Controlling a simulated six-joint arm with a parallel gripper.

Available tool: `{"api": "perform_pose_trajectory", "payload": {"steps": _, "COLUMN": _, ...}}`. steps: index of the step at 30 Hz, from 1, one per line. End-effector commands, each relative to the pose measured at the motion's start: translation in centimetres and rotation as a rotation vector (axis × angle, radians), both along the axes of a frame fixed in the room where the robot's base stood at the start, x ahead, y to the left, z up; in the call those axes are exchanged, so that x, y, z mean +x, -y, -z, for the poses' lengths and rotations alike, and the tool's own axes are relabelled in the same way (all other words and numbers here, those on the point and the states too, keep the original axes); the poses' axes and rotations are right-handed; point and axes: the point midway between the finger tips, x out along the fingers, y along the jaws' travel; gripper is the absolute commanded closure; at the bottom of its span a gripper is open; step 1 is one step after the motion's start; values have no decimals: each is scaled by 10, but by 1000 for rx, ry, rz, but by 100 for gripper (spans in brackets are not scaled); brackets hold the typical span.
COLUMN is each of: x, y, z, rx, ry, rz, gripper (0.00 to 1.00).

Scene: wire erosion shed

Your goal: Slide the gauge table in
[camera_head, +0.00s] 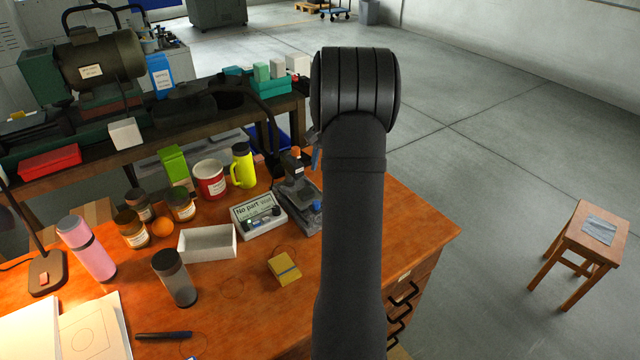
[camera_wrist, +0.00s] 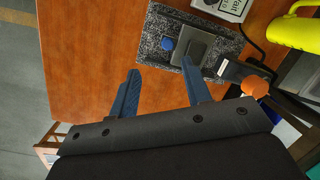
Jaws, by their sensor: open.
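The gauge stands on the desk with a speckled grey base (camera_wrist: 153,50), which shows at the top of the wrist view. On it is a grey plate, the gauge table (camera_wrist: 196,46), with a round blue knob (camera_wrist: 168,44) at its left side. A dark post with an orange knob (camera_wrist: 255,88) rises to the right. In the head view the gauge (camera_head: 297,188) is partly hidden by my arm. My gripper (camera_wrist: 160,69) is open and empty; its blue fingers point towards the gauge. One fingertip overlaps the plate in the picture; I cannot tell whether it touches.
A display box (camera_head: 258,215) reading "No part" stands left of the gauge. A yellow-green flask (camera_head: 243,167), a red mug (camera_head: 210,180), a white open box (camera_head: 207,243) and a small yellow block (camera_head: 284,268) are nearby. The desk's right end (camera_head: 425,225) is bare.

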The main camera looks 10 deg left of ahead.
Motion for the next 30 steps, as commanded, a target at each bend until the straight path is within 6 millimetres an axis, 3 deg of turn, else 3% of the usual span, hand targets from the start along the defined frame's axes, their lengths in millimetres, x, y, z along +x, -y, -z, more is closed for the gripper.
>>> {"api": "perform_pose_trajectory", "payload": {"steps": 1, "x": -2, "y": 19, "z": 18, "rx": 57, "ry": -76, "rz": 116, "gripper": 56}}
{"api": "perform_pose_trajectory", "payload": {"steps": 3, "x": -5, "y": 37, "z": 38, "rx": 156, "ry": -185, "rz": 289, "gripper": 56}}
{"api": "perform_pose_trajectory", "payload": {"steps": 7, "x": -7, "y": 73, "z": 63, "rx": 352, "ry": -386, "rz": 608, "gripper": 56}}
{"api": "perform_pose_trajectory", "payload": {"steps": 12, "x": -2, "y": 117, "z": 79, "rx": 593, "ry": -603, "rz": 941, "gripper": 56}}
{"api": "perform_pose_trajectory", "payload": {"steps": 18, "x": 4, "y": 149, "z": 84, "rx": 761, "ry": -735, "rz": 1128, "gripper": 56}}
{"api": "perform_pose_trajectory", "payload": {"steps": 23, "x": 5, "y": 147, "z": 86, "rx": 788, "ry": -758, "rz": 1154, "gripper": 56}}
{"api": "perform_pose_trajectory", "payload": {"steps": 30, "x": 5, "y": 107, "z": 102, "rx": 784, "ry": -756, "rz": 1149, "gripper": 56}}
